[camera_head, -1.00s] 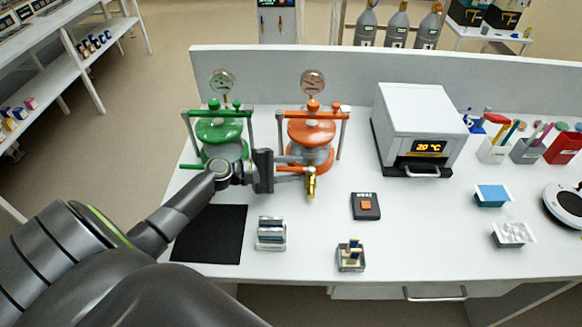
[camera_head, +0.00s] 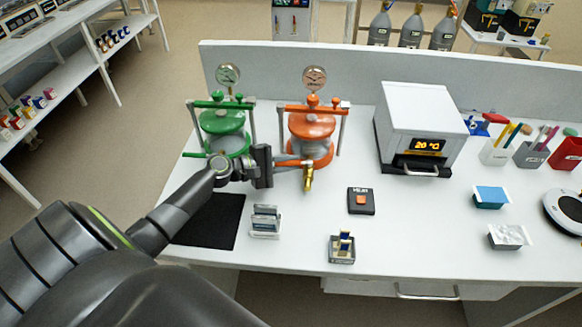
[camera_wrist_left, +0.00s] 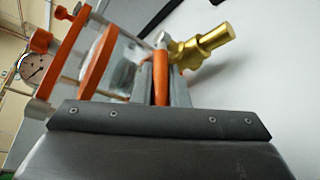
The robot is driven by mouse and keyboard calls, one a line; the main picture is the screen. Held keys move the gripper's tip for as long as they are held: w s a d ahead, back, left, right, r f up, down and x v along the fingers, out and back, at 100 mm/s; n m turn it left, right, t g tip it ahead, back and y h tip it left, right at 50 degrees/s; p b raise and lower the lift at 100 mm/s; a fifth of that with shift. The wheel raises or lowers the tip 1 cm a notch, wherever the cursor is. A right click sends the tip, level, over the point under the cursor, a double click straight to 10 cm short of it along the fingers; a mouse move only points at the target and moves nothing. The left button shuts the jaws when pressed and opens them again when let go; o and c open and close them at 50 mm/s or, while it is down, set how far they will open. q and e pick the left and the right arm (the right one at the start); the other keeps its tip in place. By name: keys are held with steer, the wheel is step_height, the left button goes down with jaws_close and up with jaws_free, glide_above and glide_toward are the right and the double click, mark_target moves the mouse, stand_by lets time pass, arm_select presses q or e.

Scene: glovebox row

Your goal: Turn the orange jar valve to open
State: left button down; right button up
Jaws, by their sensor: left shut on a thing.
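The orange jar (camera_head: 312,125) stands at the back of the bench, with a round gauge (camera_head: 314,78) above its lid. A brass valve (camera_head: 308,178) sticks out low at its front, with an orange handle (camera_head: 290,162) pointing left. My left gripper (camera_head: 276,163) is at this handle, left of the brass body, and is shut on it. In the left wrist view the orange handle (camera_wrist_left: 161,78) stands between the grey fingers, beside the brass valve (camera_wrist_left: 203,47). The fingers partly hide the handle. My right gripper is not in view.
A green jar (camera_head: 221,122) stands just left, behind my left wrist. A black mat (camera_head: 210,222), a small rack (camera_head: 265,222), a button box (camera_head: 361,201) and a small holder (camera_head: 342,248) lie in front. A white oven (camera_head: 418,120) stands right.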

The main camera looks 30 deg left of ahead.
arm_select(q)
steer(key=shift+s+d+r+n+t+y+p, duration=0.2)
steer(key=shift+s+d+n+t+y+p, duration=0.15)
steer(key=shift+y+p, duration=0.35)
steer(key=shift+s+n+t+y+p, duration=0.15)
steer(key=shift+n+t+y+p, duration=0.2)
steer(key=shift+n+y+p, duration=0.6)
steer(key=shift+p, duration=0.55)
steer(key=shift+s+d+f, duration=0.1)
steer(key=shift+f, duration=0.15)
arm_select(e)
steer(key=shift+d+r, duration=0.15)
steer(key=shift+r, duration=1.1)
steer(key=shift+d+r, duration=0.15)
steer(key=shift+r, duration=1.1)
arm_select(q)
steer(key=c, duration=1.4)
jaws_free()
steer(key=shift+c, duration=0.2)
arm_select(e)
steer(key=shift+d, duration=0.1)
